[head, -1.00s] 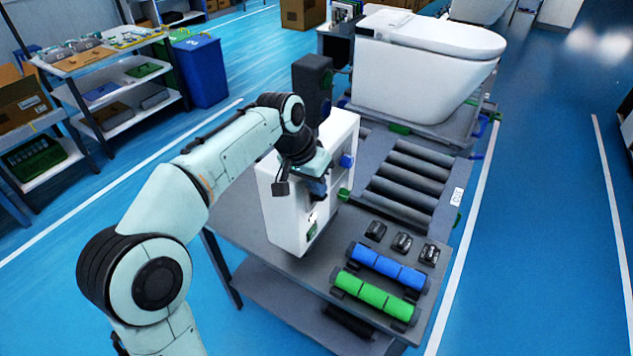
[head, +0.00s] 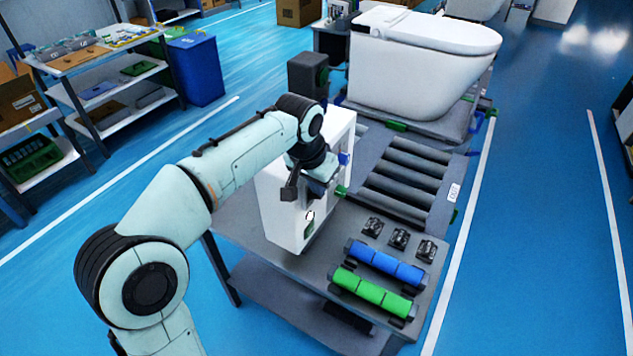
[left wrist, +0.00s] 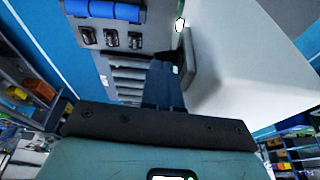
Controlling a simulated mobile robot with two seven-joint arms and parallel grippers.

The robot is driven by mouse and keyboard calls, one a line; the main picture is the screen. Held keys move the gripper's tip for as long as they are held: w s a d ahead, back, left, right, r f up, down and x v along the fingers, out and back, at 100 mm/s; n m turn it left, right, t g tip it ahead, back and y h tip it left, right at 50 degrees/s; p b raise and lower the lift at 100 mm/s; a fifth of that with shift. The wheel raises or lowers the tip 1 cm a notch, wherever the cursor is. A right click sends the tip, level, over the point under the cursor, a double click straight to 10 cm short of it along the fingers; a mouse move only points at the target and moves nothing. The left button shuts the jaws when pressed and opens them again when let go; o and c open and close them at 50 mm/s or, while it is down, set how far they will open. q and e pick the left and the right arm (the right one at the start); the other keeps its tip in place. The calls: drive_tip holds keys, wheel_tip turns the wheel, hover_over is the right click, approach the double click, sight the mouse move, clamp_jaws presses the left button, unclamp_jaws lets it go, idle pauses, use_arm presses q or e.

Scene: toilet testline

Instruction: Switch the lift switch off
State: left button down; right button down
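A white control box (head: 283,215) stands on the grey table, with a blue knob (head: 344,158) and a green knob (head: 341,191) on its right-hand face. A small green patch (head: 309,229) shows low on the box. My left gripper (head: 318,188) is right in front of this face, and hides part of it. In the left wrist view, its dark fingers (left wrist: 165,84) look close together with nothing between them, beside a grey plate (left wrist: 187,58) on the white box (left wrist: 245,65). I cannot make out the lift switch or whether the fingers touch it. My right gripper is not in view.
Small black switches (head: 398,239), a blue roller (head: 386,264) and a green roller (head: 373,293) are at the table's front. A grey roller conveyor (head: 405,178) runs behind, below a white toilet (head: 415,70). A dark post (head: 308,75) stands behind the box.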

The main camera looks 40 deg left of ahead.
use_arm(q)
drive_tip(key=y, duration=0.2)
drive_tip(key=d+f+y, duration=0.1)
drive_tip(key=d+y, duration=0.1)
drive_tip(key=y, duration=0.1)
drive_tip(key=shift+w+f+m+y+b, duration=0.1)
drive_tip(key=shift+f+m+y+b, duration=0.2)
drive_tip(key=shift+f+m+b, duration=0.1)
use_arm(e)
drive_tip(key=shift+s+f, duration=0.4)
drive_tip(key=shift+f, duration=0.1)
use_arm(q)
drive_tip(key=shift+a+r, duration=0.2)
drive_tip(key=shift+a, duration=0.55)
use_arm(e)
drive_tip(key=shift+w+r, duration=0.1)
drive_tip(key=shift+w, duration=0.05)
use_arm(q)
drive_tip(key=shift+r, duration=0.15)
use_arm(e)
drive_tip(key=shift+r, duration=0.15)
